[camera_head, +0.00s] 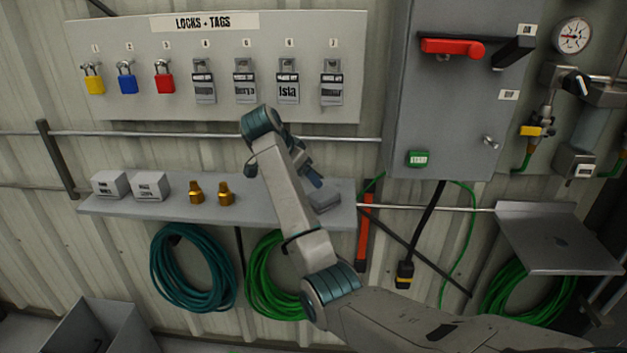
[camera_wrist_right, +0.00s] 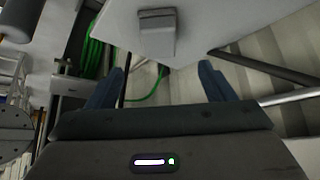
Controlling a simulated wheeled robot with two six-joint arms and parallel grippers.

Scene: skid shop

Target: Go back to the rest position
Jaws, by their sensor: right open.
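My right arm rises from the lower right in the head view, and its forearm partly hides my right gripper (camera_head: 313,178) at the right part of the wall shelf (camera_head: 270,207). In the right wrist view the two blue fingers of the right gripper (camera_wrist_right: 160,85) are spread wide with nothing between them. A grey block (camera_head: 325,202) sits on the shelf by the gripper. A grey block-like item (camera_wrist_right: 157,32) also shows beyond the fingers in the wrist view, on a pale surface. My left gripper is in neither view.
The shelf also bears two labelled grey boxes (camera_head: 150,186) and two brass fittings (camera_head: 196,192). A lock board (camera_head: 300,40) with padlocks and tags is above. A grey cabinet (camera_head: 440,110) with a red handle (camera_head: 452,47) stands right. Hoses (camera_head: 190,275) hang below.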

